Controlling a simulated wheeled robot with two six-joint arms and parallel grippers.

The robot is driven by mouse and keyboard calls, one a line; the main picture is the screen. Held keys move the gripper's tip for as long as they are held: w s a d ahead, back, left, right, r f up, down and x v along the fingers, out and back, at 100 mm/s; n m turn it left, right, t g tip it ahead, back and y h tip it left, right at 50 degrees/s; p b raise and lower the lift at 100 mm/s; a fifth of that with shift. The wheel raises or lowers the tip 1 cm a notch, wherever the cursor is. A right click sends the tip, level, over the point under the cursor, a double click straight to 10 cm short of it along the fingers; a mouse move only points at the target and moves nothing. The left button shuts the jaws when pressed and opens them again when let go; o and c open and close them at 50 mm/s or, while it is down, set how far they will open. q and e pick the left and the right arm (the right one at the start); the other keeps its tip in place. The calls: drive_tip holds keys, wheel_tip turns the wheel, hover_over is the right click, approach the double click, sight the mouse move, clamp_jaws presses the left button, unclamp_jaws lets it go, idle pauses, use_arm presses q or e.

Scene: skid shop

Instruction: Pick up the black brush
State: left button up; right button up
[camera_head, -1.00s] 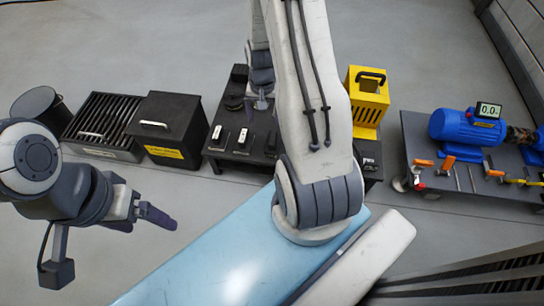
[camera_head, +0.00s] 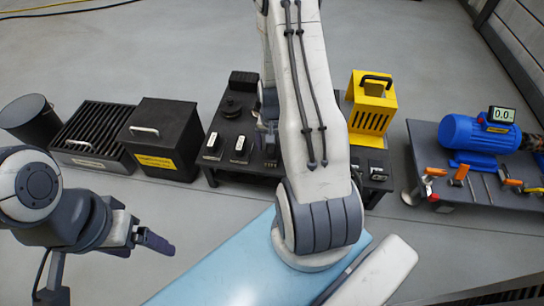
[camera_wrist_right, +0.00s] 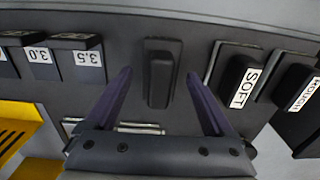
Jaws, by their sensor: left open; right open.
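A plain black upright block (camera_wrist_right: 160,75), which may be the black brush, stands on the dark table between my right gripper's fingers in the right wrist view. My right gripper (camera_wrist_right: 158,88) is open around it, with a gap on both sides. In the head view my right arm hides most of that gripper and this block. Blocks labelled SOFT (camera_wrist_right: 239,80) and ROUGH (camera_wrist_right: 296,88) stand to the right of it in the wrist view. My left gripper (camera_head: 146,246) is open and empty over the floor at the left.
The dark table (camera_head: 212,172) also holds a round black part (camera_head: 231,106). A yellow slotted box (camera_head: 372,105) stands to its right. A black lidded box (camera_head: 163,140) and grille (camera_head: 93,137) stand left. A blue motor (camera_head: 470,135) sits on a table at right.

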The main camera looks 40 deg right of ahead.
wheel_tip(320, 180, down, 2)
drive_tip(key=shift+f+b, duration=0.2)
drive_tip(key=shift+b, duration=0.2)
use_arm(q)
drive_tip(key=shift+f, duration=0.8)
use_arm(e)
drive_tip(key=shift+r, duration=0.15)
clamp_jaws()
use_arm(q)
drive_tip(key=shift+r, duration=0.15)
use_arm(e)
drive_tip(key=shift+r, duration=0.15)
wheel_tip(320, 180, up, 4)
drive_tip(key=p, duration=0.4)
drive_tip(key=shift+r, duration=0.1)
use_arm(q)
wheel_tip(320, 180, up, 9)
drive_tip(key=p, duration=0.6)
drive_tip(key=shift+r, duration=0.2)
use_arm(e)
drive_tip(key=s+d+r, duration=0.5)
drive_tip(key=s+r, duration=0.1)
drive_tip(key=s, duration=0.4)
drive_tip(key=shift+s+r, duration=0.25)
drive_tip(key=shift+s, duration=0.1)
